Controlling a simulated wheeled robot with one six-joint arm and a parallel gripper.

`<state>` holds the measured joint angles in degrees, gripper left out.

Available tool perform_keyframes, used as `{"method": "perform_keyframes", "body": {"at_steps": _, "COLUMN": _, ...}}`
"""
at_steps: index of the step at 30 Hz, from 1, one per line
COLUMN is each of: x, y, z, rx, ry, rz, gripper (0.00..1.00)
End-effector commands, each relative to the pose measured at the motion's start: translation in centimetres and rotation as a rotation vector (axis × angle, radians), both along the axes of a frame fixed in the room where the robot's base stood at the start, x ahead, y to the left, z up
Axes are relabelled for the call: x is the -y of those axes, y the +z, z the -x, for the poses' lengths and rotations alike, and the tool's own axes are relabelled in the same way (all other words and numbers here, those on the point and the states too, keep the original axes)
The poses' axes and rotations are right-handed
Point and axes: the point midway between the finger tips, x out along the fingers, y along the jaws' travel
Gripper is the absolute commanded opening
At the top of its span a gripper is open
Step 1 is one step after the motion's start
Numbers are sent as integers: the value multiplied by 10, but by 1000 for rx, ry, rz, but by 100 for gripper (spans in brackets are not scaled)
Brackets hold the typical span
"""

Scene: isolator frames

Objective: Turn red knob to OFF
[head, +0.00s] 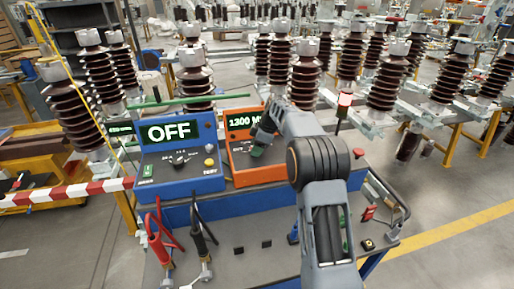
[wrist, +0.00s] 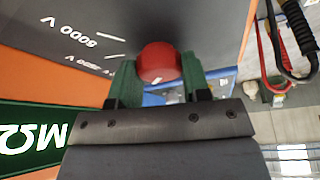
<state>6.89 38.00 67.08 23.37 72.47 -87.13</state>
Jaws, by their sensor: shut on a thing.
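The red knob (wrist: 158,62) sits on the dark face of the orange meter in the wrist view, with a small pale mark on its near rim. My gripper (wrist: 155,80) has its two green fingers on either side of the knob, shut on it. The orange meter (head: 240,177) stands on the bench in the head view.
A blue meter (head: 180,185) showing "OFF" stands left of the orange one. Red and black leads (head: 160,235) with clips lie at the bench's front left. Ribbed brown insulators fill the background.

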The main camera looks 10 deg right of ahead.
Motion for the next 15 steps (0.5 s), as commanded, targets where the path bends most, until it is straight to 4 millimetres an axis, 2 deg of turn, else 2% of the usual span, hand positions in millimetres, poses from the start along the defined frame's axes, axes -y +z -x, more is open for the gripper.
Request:
{"method": "perform_keyframes", "body": {"at_steps": 6, "x": 1, "y": 1, "z": -1, "rx": 0, "ry": 147, "rz": 1, "gripper": 20}}
{"method": "perform_keyframes", "body": {"at_steps": 15, "x": 0, "y": 1, "z": -1, "rx": 1, "ry": 266, "rz": 1, "gripper": 20}}
